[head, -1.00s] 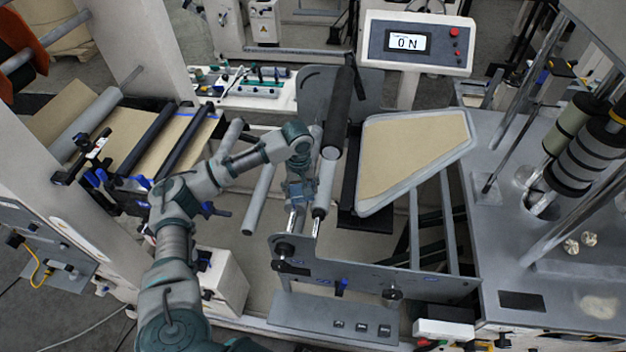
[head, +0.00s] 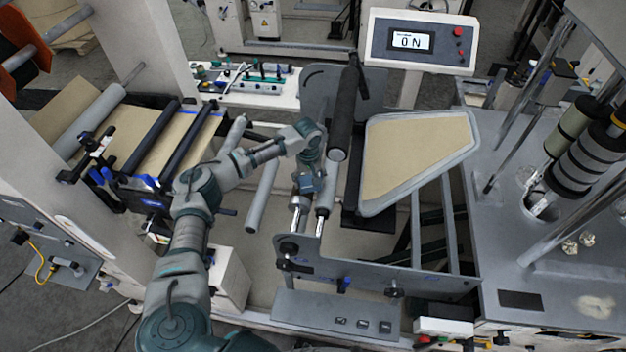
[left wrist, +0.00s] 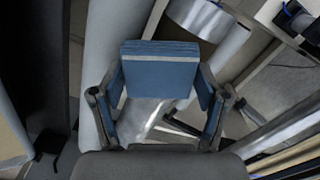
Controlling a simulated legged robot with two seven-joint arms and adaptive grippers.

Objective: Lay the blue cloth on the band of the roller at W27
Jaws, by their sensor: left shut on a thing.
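My left gripper (head: 304,190) hangs among the rollers in the middle of the head view, pointing down. In the left wrist view my left gripper (left wrist: 161,88) is shut on the blue cloth (left wrist: 160,66), a folded blue pad with pale edges between the two fingers. In the head view the cloth shows only as a small bluish patch, hard to tell from the gripper. A pale grey roller (head: 327,188) stands just right of the gripper, below a black roller (head: 342,118). I cannot read a W27 label or make out its band. My right gripper is not in view.
A tan web panel (head: 420,150) in a grey frame lies right of the rollers. A grey side plate (head: 375,272) stands in front of the gripper. Another pale roller (head: 262,197) is at its left. A display (head: 408,41) reads 0 N.

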